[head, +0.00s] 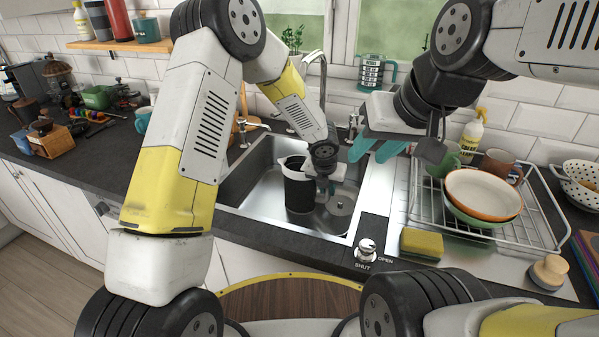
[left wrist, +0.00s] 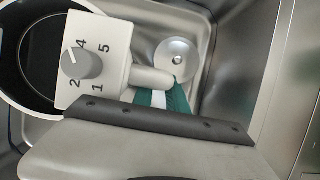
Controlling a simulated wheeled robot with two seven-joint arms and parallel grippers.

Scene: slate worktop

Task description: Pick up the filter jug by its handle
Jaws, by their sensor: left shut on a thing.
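The filter jug (head: 299,190) is dark with a white rim and stands upright in the steel sink. In the left wrist view its white top piece (left wrist: 113,50) carries a grey dial with numbers, and its white handle (left wrist: 153,78) sticks out to the right. My left gripper (head: 326,187) is at the jug's right side, shut on the handle; a teal finger (left wrist: 178,101) shows against it in the left wrist view.
The sink (head: 258,172) has walls close around the jug, with a drain (head: 341,205) at its right. A dish rack (head: 425,189) with bowls, a sponge (head: 421,243) and a brush (head: 549,271) are at the right. A knob (head: 366,250) sits on the front edge.

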